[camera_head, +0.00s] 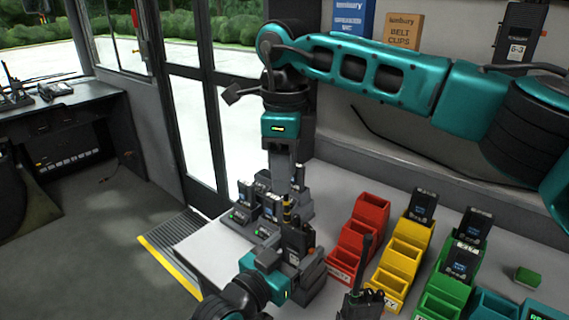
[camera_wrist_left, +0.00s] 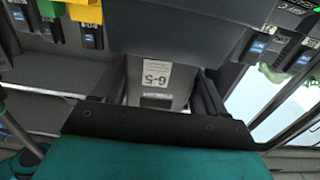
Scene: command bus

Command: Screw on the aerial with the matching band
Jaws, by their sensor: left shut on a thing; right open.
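My left gripper (camera_head: 300,258) is shut on a dark handheld radio (camera_head: 297,236), which stands upright above the bench. In the left wrist view the radio's grey back (camera_wrist_left: 158,72) shows a label reading "6-5" between the two fingers. A short, thin aerial (camera_head: 287,212) with a yellow band rises at the radio's top; I cannot tell if it is seated. My right gripper (camera_head: 289,182) points down, open, just above the aerial. The gap between its fingers is partly hidden.
Charger cradles with radios or batteries (camera_head: 246,205) stand close at the left. Red bins (camera_head: 356,240), yellow bins (camera_head: 402,262) and green bins (camera_head: 440,290) fill the right; some hold dark units. Another radio with an aerial (camera_head: 358,298) stands at the front. The bench's left corner (camera_head: 205,250) is bare.

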